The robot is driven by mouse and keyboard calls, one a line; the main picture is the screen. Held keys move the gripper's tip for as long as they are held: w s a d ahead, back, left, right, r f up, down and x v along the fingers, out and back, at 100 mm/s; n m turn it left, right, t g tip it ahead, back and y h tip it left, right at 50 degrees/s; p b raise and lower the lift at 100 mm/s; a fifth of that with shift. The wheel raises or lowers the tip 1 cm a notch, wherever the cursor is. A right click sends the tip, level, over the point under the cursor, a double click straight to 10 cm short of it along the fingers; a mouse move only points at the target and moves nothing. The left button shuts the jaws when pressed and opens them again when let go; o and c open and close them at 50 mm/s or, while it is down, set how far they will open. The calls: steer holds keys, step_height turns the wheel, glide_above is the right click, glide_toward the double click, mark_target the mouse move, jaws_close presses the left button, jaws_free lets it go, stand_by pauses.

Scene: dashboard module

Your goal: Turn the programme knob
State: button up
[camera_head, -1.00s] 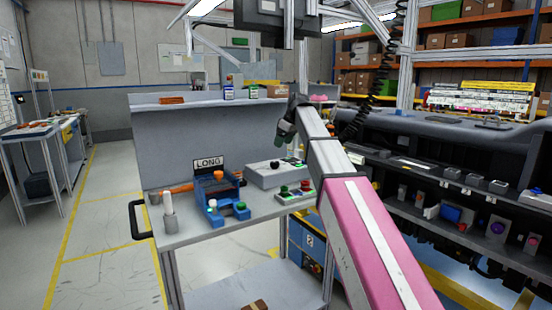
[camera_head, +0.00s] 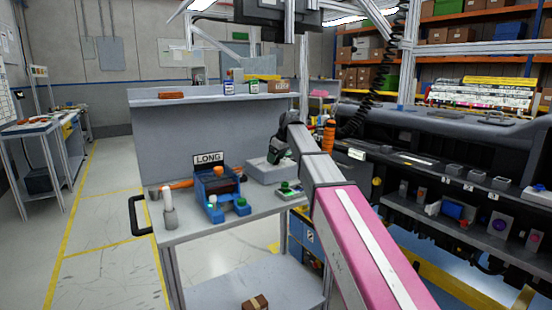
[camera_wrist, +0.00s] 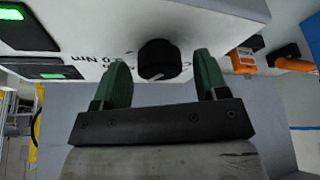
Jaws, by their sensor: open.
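The black round programme knob (camera_wrist: 158,59) stands on the pale face of a control box in the wrist view. Printed lettering, partly hidden, lies around it. My gripper (camera_wrist: 160,72) is open, with one green finger on each side of the knob and visible gaps between. I cannot tell how far the fingertips reach along it. In the head view my gripper (camera_head: 277,155) is low over the grey box (camera_head: 265,174) on the bench, and the knob is hidden there.
A blue fixture (camera_head: 217,190) with a LONG sign (camera_head: 208,158) stands left of the box. A small button box (camera_head: 290,191) is in front, partly behind my arm. Green-lit displays (camera_wrist: 50,75) and an orange item (camera_wrist: 245,60) flank the knob in the wrist view.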

steer(key=shift+c, duration=0.3)
steer(key=c, duration=0.8)
steer(key=m+t+h, duration=0.1)
steer(key=m, duration=0.2)
steer(key=shift+s+a+m, duration=0.1)
steer(key=shift+m, duration=0.2)
steer(key=shift+m+t+h, duration=0.4)
steer(key=shift+m+h, duration=0.3)
steer(key=shift+m, duration=1.3)
steer(key=o, duration=0.9)
steer(key=shift+c, duration=0.2)
